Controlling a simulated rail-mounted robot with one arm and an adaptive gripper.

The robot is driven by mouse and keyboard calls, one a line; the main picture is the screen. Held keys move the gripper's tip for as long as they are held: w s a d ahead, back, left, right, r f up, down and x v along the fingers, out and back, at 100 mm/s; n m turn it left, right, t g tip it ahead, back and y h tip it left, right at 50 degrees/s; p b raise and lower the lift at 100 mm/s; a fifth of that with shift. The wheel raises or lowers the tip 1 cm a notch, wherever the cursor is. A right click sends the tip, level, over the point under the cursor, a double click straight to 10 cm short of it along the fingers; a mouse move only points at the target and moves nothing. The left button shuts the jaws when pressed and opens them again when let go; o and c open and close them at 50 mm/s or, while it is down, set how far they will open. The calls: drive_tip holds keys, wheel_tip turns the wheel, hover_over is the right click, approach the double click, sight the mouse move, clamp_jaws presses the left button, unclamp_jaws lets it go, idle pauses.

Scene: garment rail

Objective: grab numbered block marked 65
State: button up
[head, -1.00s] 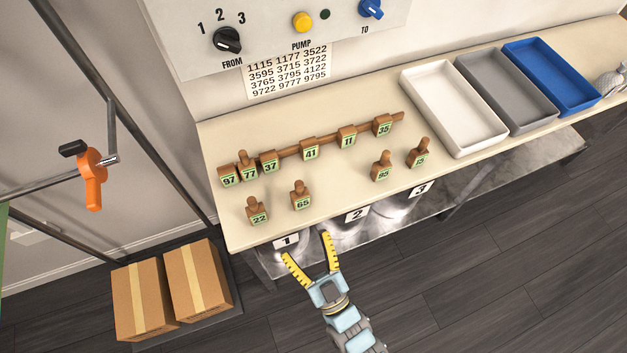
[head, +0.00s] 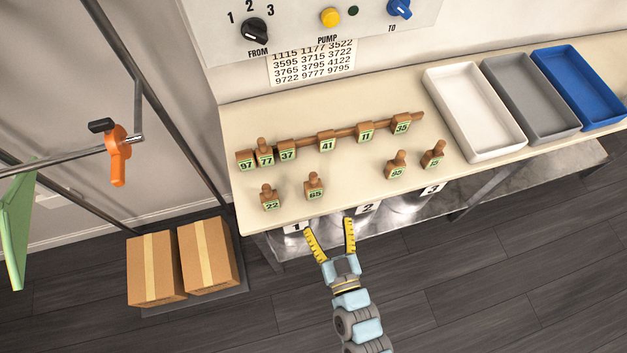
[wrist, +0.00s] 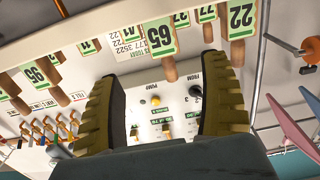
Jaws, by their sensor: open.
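The block marked 65 (head: 314,187) is a small wooden block with a peg on top and a green-edged label. It stands upright near the front edge of the table, right of the block marked 22 (head: 270,198). My gripper (head: 330,227) is open and empty, just in front of the table edge, short of block 65 and a little to its right. In the wrist view, which is upside down, block 65 (wrist: 163,47) shows between and beyond the yellow-padded fingers (wrist: 168,108), touching neither.
Blocks 97, 77, 37, 41, 11 and 35 stand along a wooden strip (head: 345,133) behind. Blocks 95 (head: 396,165) and 15 (head: 433,154) stand to the right. White (head: 474,112), grey and blue trays are further right. Bare tabletop surrounds block 65.

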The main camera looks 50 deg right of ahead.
sight(315, 191)
drive_tip(key=b+x, duration=0.1)
drive_tip(key=x, duration=0.4)
drive_tip(key=shift+d, duration=0.1)
drive_tip(key=shift+a+r+b+x, duration=0.1)
drive_tip(key=shift+r+b+x, duration=0.1)
drive_tip(key=shift+x, duration=0.55)
drive_tip(key=shift+a+r+b+x, duration=0.1)
drive_tip(key=shift+b+x, duration=0.05)
drive_tip(key=shift+x, duration=0.6)
drive_tip(key=shift+a+r+b+x, duration=0.1)
drive_tip(key=shift+b+x, duration=0.1)
drive_tip(key=shift+x, duration=1.55)
drive_tip(key=shift+f, duration=0.1)
drive_tip(key=c, duration=1.3)
